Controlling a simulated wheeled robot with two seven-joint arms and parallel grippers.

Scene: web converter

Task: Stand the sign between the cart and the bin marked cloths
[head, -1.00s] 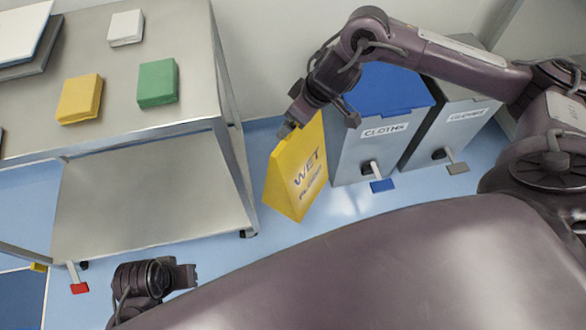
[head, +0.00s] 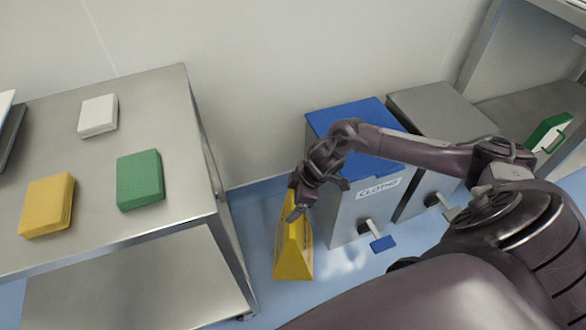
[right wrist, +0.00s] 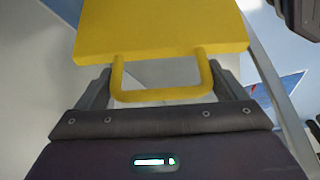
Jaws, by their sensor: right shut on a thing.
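The yellow sign (head: 293,252) hangs or stands upright in the gap between the steel cart (head: 215,210) on the left and the bin marked cloths (head: 350,212), which has a blue lid, on the right. My right gripper (head: 299,205) is shut on the sign's top handle. In the right wrist view the handle (right wrist: 160,97) lies between the fingers, with the yellow panel (right wrist: 160,30) beyond. I cannot tell whether the sign's foot touches the floor. My left gripper is out of the head view.
A second grey bin (head: 430,110) stands right of the cloths bin. The cloths bin's blue pedal (head: 383,243) juts forward. The cart top holds a yellow pack (head: 47,205), a green pack (head: 140,180) and a white pack (head: 98,115). A shelf (head: 540,105) is at far right.

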